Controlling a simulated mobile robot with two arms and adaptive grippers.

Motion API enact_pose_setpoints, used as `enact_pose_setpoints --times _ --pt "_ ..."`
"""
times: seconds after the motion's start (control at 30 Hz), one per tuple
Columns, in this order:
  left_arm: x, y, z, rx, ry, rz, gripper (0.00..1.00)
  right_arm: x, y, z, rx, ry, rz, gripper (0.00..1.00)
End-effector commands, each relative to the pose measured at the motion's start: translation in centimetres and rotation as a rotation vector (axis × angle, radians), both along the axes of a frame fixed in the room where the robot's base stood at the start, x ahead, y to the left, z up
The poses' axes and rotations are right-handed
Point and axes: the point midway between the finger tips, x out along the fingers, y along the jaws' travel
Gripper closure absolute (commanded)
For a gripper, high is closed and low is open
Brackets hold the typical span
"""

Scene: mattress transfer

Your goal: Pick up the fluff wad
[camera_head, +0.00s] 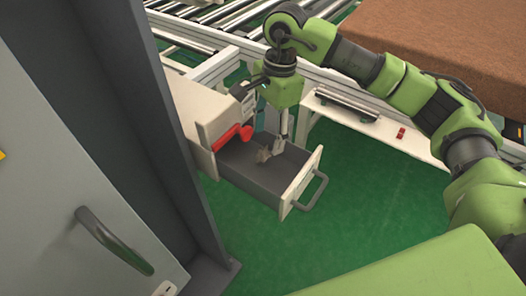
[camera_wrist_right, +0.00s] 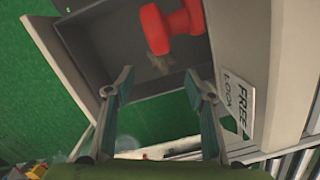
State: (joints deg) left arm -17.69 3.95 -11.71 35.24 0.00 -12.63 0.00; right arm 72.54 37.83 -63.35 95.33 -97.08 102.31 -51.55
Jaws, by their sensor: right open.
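The fluff wad appears as a small grey-brown clump in the open drawer (camera_head: 300,187), on its dark floor. It shows in the head view (camera_head: 264,153) and in the right wrist view (camera_wrist_right: 158,66), partly behind a red part. My right gripper (camera_head: 266,128) points down over the drawer. In the right wrist view its two fingers (camera_wrist_right: 160,86) are spread apart with nothing between the tips, and the wad appears just beyond them. Whether the fingers touch the wad cannot be told. My left gripper is not in view.
A red knobbed part (camera_head: 232,136) is at the drawer's back, close to the wad; it also shows in the right wrist view (camera_wrist_right: 172,28). A grey cabinet door (camera_head: 70,190) stands at left. A roller conveyor (camera_head: 215,32) and a brown mattress (camera_head: 450,40) are behind. Green floor is clear in front.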

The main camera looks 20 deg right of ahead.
Motion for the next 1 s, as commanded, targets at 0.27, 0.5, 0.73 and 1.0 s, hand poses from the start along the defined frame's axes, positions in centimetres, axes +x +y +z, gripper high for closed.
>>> enact_pose_setpoints --times 0.27,0.5,0.73,1.0 --pt "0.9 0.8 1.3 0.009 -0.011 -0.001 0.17 -0.2 0.5 -2.0 -0.001 0.004 0.001 0.5" --pt "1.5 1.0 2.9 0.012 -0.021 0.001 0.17 -0.3 1.2 -5.4 0.0 0.002 0.002 0.5" --pt "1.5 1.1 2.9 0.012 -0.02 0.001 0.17 -0.2 1.3 -6.3 0.0 -0.001 0.001 0.5" --pt "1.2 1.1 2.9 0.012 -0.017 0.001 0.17 -0.2 1.3 -6.2 0.0 -0.001 0.001 0.85"
